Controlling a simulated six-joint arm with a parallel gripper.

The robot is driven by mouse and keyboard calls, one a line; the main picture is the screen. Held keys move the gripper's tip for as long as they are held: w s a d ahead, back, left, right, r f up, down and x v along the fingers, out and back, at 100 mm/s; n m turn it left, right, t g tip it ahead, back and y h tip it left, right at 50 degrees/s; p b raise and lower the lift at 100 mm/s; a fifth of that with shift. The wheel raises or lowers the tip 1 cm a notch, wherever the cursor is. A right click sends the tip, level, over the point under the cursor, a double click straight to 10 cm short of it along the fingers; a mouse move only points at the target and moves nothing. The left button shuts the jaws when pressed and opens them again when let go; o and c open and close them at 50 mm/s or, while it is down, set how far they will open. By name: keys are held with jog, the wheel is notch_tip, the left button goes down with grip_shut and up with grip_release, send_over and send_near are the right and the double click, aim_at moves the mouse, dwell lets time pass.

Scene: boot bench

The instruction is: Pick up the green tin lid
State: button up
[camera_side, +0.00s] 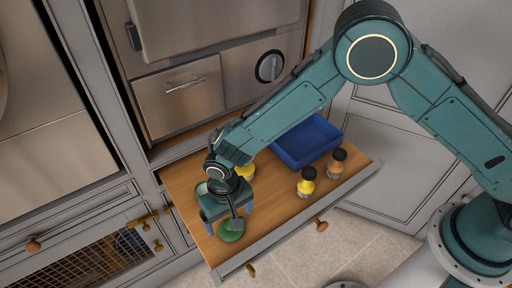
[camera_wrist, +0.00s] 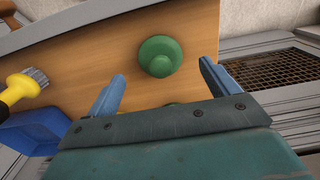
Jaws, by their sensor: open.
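The green tin lid (camera_side: 231,231) lies flat on the wooden bench top near its front left corner in the side view. In the wrist view the lid (camera_wrist: 160,56) is a round green disc with a raised knob, just beyond my fingertips and between their lines. My gripper (camera_side: 226,219) is right above the lid in the side view and hides part of it. In the wrist view the two blue fingers of my gripper (camera_wrist: 164,69) are spread wide with nothing between them.
A blue tray (camera_side: 306,142) stands at the back of the wooden top (camera_side: 270,205). A yellow brush (camera_side: 306,183) and an orange-brown brush (camera_side: 337,163) stand to the right. A yellow item (camera_side: 246,171) and a pale round item (camera_side: 201,188) are partly hidden near my wrist.

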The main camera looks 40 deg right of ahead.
aim_at(225, 232)
jog(key=shift+f, duration=1.85)
jog(key=shift+c, duration=0.5)
jog(key=c, duration=1)
